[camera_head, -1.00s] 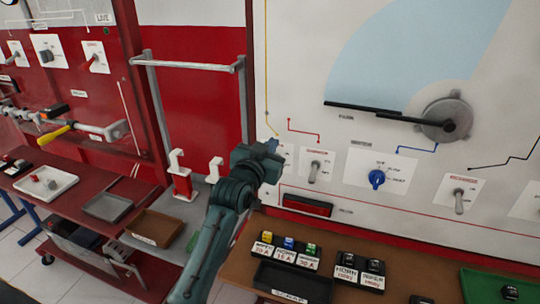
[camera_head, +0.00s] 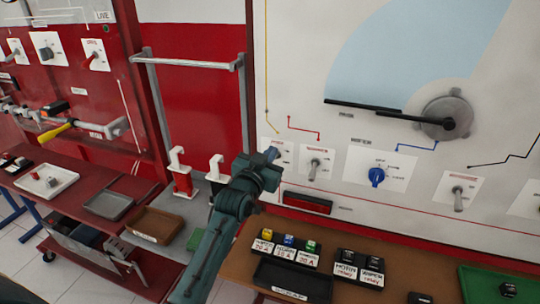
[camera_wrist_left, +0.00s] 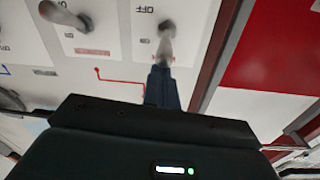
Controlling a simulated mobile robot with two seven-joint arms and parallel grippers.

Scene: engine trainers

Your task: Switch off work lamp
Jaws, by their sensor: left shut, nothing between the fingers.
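My left gripper (camera_head: 272,153) is shut and empty in front of the white panel's leftmost switch plate (camera_head: 286,155), which it partly covers. In the left wrist view, the shut fingers (camera_wrist_left: 161,82) point at a grey toggle lever (camera_wrist_left: 166,42) on a white plate marked OFF. The fingertips look at or very near the lever's end; I cannot tell whether they touch. The plate's name is not readable, so I cannot confirm that it is the work lamp's. No lit lamp is identifiable. My right gripper is out of view.
Right of the gripper are another toggle switch (camera_head: 315,165), a blue rotary knob (camera_head: 376,177) and a further toggle (camera_head: 458,198). Below is a brown bench (camera_head: 245,262) with labelled fuses and relays. A grey rail frame (camera_head: 190,66) stands left.

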